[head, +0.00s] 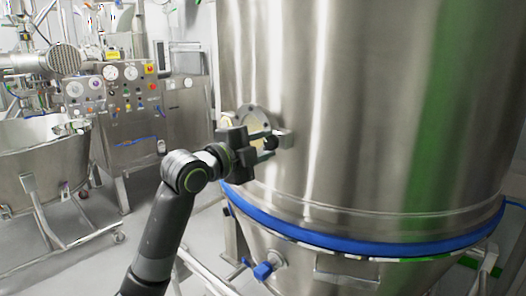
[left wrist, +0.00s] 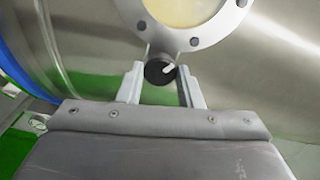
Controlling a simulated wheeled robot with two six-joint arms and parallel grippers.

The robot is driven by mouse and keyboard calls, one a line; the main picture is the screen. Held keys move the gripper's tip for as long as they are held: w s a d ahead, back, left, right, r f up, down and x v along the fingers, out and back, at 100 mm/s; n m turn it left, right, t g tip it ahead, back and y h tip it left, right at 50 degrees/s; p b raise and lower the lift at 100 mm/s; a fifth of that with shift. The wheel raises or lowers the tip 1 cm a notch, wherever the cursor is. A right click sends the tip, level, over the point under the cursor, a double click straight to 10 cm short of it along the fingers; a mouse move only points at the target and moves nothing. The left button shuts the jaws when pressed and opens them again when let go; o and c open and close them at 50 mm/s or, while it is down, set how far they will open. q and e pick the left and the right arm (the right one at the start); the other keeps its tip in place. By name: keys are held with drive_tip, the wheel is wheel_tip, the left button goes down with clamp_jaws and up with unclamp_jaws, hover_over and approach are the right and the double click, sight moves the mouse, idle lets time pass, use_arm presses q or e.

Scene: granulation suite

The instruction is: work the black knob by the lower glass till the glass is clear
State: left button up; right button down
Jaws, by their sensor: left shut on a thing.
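The lower glass is a round window in a bolted metal flange on the steel vessel. In the left wrist view the glass (left wrist: 182,10) is cloudy pale yellow, cut off by the top edge. The black knob (left wrist: 159,72) sits just below the flange, with a white mark slanting to the upper right. My left gripper (left wrist: 161,80) has a finger on each side of the knob and is shut on it. In the head view my left gripper (head: 268,146) is at the vessel wall and covers most of the flange (head: 254,116). My right gripper is not in view.
The large steel vessel (head: 350,110) fills the right, with a blue band (head: 350,243) above its cone and a blue-handled fitting (head: 264,270) below. A control panel (head: 125,90) and a steel bowl (head: 45,165) stand at left. Grey floor shows between them.

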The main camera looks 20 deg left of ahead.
use_arm(q)
drive_tip(key=shift+f, duration=0.1)
idle(0.5)
drive_tip(key=o, duration=1)
drive_tip(key=shift+c, duration=0.2)
drive_tip(key=shift+s, duration=0.1)
drive_tip(key=b+v, duration=0.3)
drive_tip(key=v, duration=1.4)
drive_tip(key=shift+s, duration=0.1)
drive_tip(key=shift+a, duration=0.1)
